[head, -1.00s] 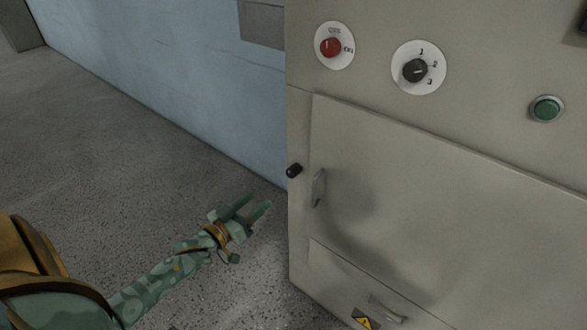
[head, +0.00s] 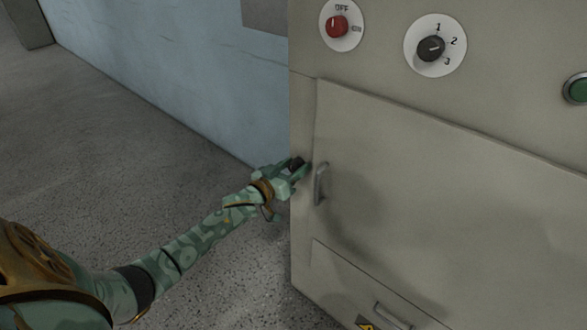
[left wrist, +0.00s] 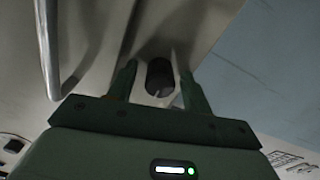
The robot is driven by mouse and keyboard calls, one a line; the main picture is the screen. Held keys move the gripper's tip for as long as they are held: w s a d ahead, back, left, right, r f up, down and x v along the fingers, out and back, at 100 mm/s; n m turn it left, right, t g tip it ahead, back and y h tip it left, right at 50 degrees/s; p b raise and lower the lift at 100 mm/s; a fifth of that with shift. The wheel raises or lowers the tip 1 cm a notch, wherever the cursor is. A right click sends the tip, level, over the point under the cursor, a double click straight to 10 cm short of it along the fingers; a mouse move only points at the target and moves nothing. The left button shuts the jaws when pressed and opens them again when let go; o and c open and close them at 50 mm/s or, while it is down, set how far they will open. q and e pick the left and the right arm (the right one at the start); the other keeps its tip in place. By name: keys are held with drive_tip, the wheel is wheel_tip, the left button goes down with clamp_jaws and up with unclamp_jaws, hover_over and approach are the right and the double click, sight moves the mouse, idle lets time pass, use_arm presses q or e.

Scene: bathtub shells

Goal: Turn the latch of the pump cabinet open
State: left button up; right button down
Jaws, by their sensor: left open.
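The pump cabinet (head: 450,170) is beige, with a closed door on its front. Its small black latch (head: 297,162) sits at the left edge of the front, beside the door handle, and is partly covered by my left gripper. My left gripper (head: 299,168) is open, with its fingertips at the latch. In the left wrist view the two green fingers (left wrist: 158,82) stand apart, with a dark oval shape between them that seems to be the latch; contact cannot be told. My right gripper is not in view.
The grey door handle (head: 320,184) stands close to the right of my left gripper and also shows in the left wrist view (left wrist: 47,50). A red switch (head: 337,26) and a dark dial (head: 431,48) are above. Open floor lies left, before a blue wall (head: 170,75).

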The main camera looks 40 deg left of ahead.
use_arm(q)
drive_tip(key=c, duration=1)
